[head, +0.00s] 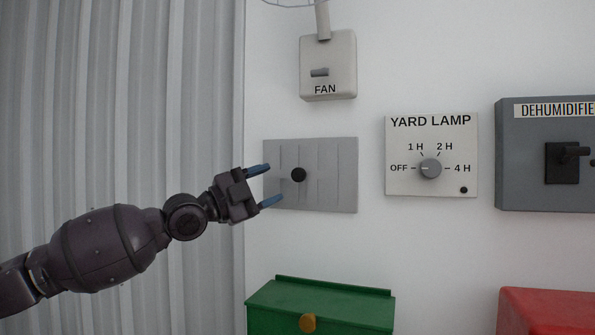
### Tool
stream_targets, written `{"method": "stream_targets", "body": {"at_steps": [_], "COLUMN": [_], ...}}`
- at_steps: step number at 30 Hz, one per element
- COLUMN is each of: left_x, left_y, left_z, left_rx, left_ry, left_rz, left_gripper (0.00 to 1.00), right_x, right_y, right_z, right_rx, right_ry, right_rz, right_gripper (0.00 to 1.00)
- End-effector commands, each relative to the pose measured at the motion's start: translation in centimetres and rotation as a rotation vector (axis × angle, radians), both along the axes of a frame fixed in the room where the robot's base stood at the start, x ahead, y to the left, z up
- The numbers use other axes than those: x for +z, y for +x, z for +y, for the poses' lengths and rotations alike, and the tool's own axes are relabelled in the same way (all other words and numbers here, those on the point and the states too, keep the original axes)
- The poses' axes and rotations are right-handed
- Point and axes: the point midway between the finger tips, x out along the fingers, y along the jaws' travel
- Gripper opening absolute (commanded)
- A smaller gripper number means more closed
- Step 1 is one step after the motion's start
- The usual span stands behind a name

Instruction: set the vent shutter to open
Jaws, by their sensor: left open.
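The vent shutter (335,177) is a grey rectangular plate with vertical slats on the white wall, in the middle of the head view. A round black knob (298,175) stands out from its left half. My left gripper (267,185) comes in from the left, with its two blue fingers spread and pointing right. Its fingertips overlap the plate's left edge in the picture, just left of the knob. The gripper holds nothing. I cannot tell whether the fingers touch the plate. My right gripper is not in view.
A FAN switch box (328,65) is above the shutter. A YARD LAMP dial panel (431,155) and a grey dehumidifier box (525,165) are to the right. A green box (320,310) and a red box (550,312) are below. Grey corrugated cladding (120,100) fills the left.

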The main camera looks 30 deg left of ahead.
Motion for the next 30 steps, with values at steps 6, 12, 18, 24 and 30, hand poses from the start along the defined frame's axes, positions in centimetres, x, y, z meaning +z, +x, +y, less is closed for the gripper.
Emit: {"method": "stream_targets", "body": {"at_steps": [6,12,18,24,30], "left_x": [0.6,1.0,1.6,2.0,2.1], "left_y": [1.0,2.4,4.2,5.6,6.0], "left_z": [-0.7,-1.7,-2.7,-3.4,-3.7], "left_rx": [-0.006,-0.011,-0.011,-0.01,-0.01], "left_ry": [-0.004,-0.001,-0.001,0.001,0.004], "left_rz": [0.0,0.0,0.002,0.003,0.003], "left_gripper": [0.58,0.58,0.58,0.58,0.58], "right_x": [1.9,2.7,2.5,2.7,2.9], "right_y": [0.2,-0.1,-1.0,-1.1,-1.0], "right_z": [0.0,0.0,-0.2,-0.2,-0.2], "right_rx": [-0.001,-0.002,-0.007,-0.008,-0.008], "right_ry": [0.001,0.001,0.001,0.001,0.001], "right_rz": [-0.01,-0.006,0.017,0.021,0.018], "right_gripper": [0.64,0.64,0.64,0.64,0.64]}}
